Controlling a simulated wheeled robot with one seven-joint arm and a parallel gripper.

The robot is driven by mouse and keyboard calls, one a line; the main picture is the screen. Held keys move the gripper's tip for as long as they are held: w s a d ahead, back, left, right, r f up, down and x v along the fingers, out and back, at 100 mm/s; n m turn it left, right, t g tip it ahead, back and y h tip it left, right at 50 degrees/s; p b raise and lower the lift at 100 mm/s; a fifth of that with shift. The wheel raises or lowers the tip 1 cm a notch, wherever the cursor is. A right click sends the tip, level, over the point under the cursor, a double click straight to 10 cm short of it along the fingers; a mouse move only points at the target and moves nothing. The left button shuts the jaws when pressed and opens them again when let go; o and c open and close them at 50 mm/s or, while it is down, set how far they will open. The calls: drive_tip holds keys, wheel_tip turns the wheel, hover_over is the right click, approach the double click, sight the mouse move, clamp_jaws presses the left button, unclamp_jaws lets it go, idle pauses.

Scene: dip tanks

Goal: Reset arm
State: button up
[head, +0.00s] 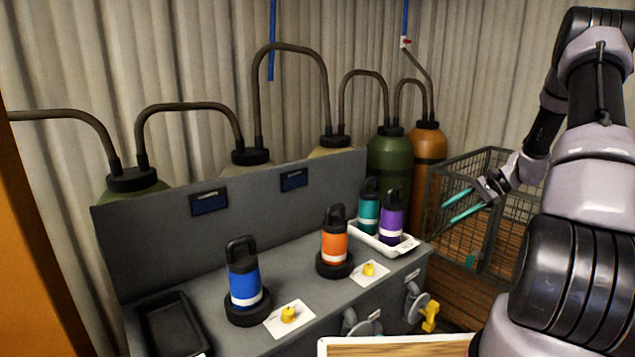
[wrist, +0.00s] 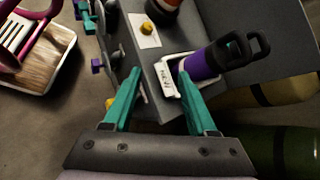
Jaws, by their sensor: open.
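My gripper (head: 466,207) is open and empty, with two teal fingers. In the head view it is in the air to the right of the grey bench (head: 205,323), in front of the wire cage. In the wrist view my gripper (wrist: 158,90) points toward the bench end, with the white tray (wrist: 168,78) just beyond its fingers. A purple bottle (head: 392,218) and a teal bottle (head: 369,213) stand in the white tray. The purple bottle (wrist: 203,62) also shows in the wrist view; the teal one is not clear there.
An orange bottle (head: 334,246) and a blue bottle (head: 244,283) stand on black round bases, each near a yellow knob (head: 288,314) on a white plate. A black tray (head: 172,325) lies at the left end. The wire cage (head: 455,180) and tanks (head: 428,150) stand behind.

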drive_tip(key=s+a+r+n+h, duration=0.2)
drive_tip(key=s+a+r, duration=0.2)
drive_tip(key=r, duration=0.3)
drive_tip(key=s+a+r+n+h, duration=0.2)
drive_tip(key=s+a+r, duration=0.1)
drive_tip(key=r, duration=0.5)
drive_tip(key=s+a+r+n+h, duration=0.1)
drive_tip(key=s+a+r, duration=0.3)
drive_tip(key=r, duration=0.3)
drive_tip(key=s+a+r+n+t+h, duration=0.1)
drive_tip(key=s+r, duration=0.3)
drive_tip(key=s, duration=0.4)
drive_tip(key=s+a+r+n+t+h, duration=0.2)
drive_tip(key=s+a+r+n+t, duration=0.1)
drive_tip(key=s, duration=0.6)
wheel_tip(320, 180, up, 2)
drive_tip(key=shift+a+t, duration=0.45)
drive_tip(key=shift+t, duration=0.25)
drive_tip(key=shift+s+a+n, duration=0.1)
drive_tip(key=shift+n, duration=0.2)
